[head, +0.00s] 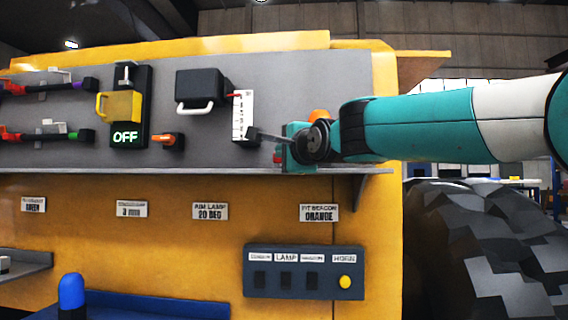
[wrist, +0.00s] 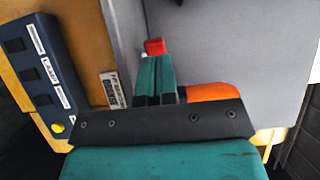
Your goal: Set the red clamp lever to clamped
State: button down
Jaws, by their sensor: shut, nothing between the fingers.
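My gripper (head: 290,150) is at the right end of the grey panel, above the ledge, with its arm reaching in from the right. In the wrist view its teal fingers (wrist: 155,75) are together, with nothing between them. A small red piece (wrist: 155,47) shows just beyond the fingertips; it looks like the red lever's end, and I cannot tell whether they touch. In the head view the red piece (head: 278,158) peeks out beside the gripper. The rest of that lever is hidden, so its setting cannot be told.
Left of my gripper are a white scale (head: 243,115), a black box with a white handle (head: 195,107), an orange lever (head: 165,139) and a yellow-handled switch reading OFF (head: 125,137). An orange dome (wrist: 210,92) is close beside the fingers. A lamp switch box (head: 303,272) hangs below.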

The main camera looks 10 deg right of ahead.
jog(key=s+a+b, duration=0.3)
jog(key=s, duration=0.6)
jog(key=shift+s+b, duration=0.35)
jog(key=shift+b, duration=0.05)
jog(key=shift+f, duration=0.1)
jog(key=s+d+f+n+g, duration=0.2)
jog(key=s+f+n+g, duration=0.25)
jog(key=f, duration=0.65)
jog(key=s+d+f+n+g, duration=0.1)
jog(key=s+f+n+g, duration=0.4)
jog(key=f, duration=0.5)
jog(key=s+d+f+n+g, duration=0.2)
jog(key=s+f+n+g, duration=0.2)
jog(key=s+f, duration=0.5)
jog(key=s+d+f+n+g+h, duration=0.1)
jog(key=s+d+f+n+g, duration=0.2)
jog(key=s+f+n, duration=0.5)
jog(key=s+f, duration=0.1)
jog(key=s, duration=0.2)
jog(key=shift+s+d+g, duration=0.2)
jog(key=shift+s+g, duration=0.05)
jog(key=shift+g, duration=0.1)
jog(key=shift+a, duration=0.1)
